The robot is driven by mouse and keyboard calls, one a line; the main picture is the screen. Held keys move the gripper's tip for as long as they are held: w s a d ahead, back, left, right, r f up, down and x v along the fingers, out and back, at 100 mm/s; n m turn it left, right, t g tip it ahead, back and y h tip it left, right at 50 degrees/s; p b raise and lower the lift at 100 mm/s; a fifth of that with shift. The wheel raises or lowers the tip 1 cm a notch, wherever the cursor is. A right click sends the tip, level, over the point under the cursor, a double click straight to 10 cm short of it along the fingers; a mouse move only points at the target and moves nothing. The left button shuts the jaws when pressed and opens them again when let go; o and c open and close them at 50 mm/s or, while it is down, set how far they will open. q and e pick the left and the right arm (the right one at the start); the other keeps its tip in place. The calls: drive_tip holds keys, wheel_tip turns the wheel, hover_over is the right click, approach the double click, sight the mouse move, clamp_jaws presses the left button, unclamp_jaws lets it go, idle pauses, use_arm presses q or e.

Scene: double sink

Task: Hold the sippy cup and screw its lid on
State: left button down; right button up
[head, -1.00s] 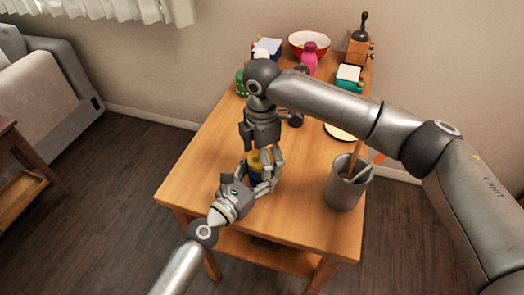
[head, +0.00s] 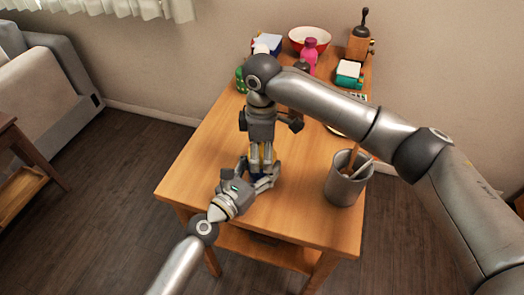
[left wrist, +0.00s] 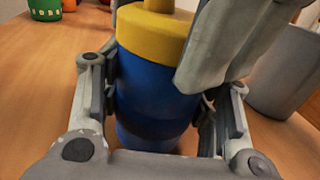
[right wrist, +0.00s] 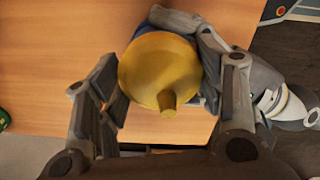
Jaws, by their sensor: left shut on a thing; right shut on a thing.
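The sippy cup has a blue body (left wrist: 150,100) and stands upright on the table, between the fingers of my left gripper (left wrist: 160,95), which is shut on it. The yellow lid (left wrist: 152,36) sits on top of the cup, level as far as I can see. In the right wrist view the lid (right wrist: 155,68) shows from above, its spout (right wrist: 167,103) towards the palm. My right gripper (head: 262,160) points down over the cup, its fingers around the lid and shut on it. In the head view my grippers mostly hide the cup and lid.
A grey utensil holder (head: 347,182) stands to the right of the cup. At the back are a red bowl (head: 309,40), a pink bottle (head: 310,56), a grinder (head: 360,42) and a green box (head: 349,74). The table's left front area is clear.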

drive_tip(key=m, duration=0.3)
drive_tip(key=o, duration=1.2)
wheel_tip(320, 180, up, 12)
use_arm(q)
drive_tip(key=shift+c, duration=2.1)
unclamp_jaws()
